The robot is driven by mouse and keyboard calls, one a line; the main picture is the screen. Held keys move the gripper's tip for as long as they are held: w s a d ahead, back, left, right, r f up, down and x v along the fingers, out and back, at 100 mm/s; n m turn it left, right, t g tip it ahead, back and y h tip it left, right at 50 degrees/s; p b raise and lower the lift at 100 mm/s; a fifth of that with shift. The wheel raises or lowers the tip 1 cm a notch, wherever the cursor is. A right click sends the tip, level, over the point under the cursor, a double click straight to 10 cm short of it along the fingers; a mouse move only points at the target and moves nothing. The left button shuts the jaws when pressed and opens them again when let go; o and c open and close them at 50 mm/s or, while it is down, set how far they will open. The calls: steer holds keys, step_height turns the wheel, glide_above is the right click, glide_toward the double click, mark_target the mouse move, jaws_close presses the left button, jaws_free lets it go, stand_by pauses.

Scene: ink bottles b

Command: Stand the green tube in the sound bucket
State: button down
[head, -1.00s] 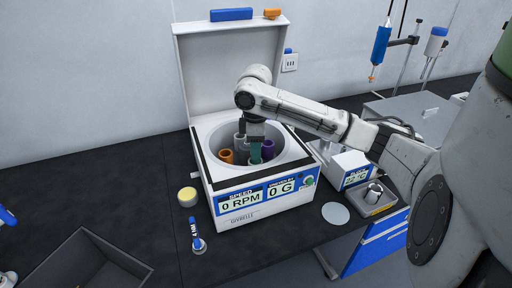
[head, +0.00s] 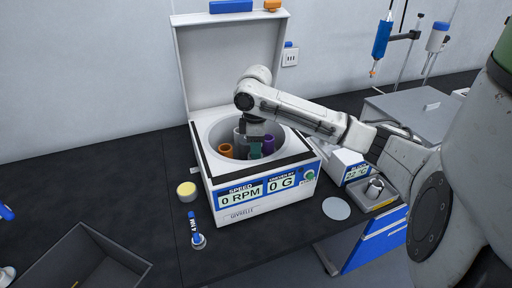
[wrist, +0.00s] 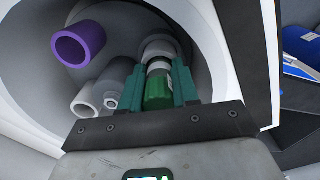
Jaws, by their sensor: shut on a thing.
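The open centrifuge (head: 262,203) holds several coloured buckets inside its round bowl. My gripper (head: 255,150) reaches down into the bowl. In the wrist view its two teal fingers (wrist: 160,88) are shut on the green tube (wrist: 158,94), whose green end faces the camera. A pale grey ring-shaped bucket (wrist: 162,48) shows just beyond the tube; I cannot tell whether the tube is inside it. A purple bucket (wrist: 78,45) and two pale grey ones (wrist: 86,101) stand to the left. Which bucket is the sound one is not clear.
An orange bucket (head: 226,150) sits at the left of the bowl. The raised lid (head: 235,65) stands behind. A yellow-topped jar (head: 187,189), a blue-and-white object (head: 196,232) and a grey tray (head: 85,262) are on the bench at left.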

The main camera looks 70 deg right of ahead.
steer(key=c, duration=0.8)
jaws_free()
steer(key=shift+o, duration=0.2)
step_height(320, 180, up, 11)
steer(key=shift+f+b, duration=0.1)
steer(key=shift+b, duration=0.2)
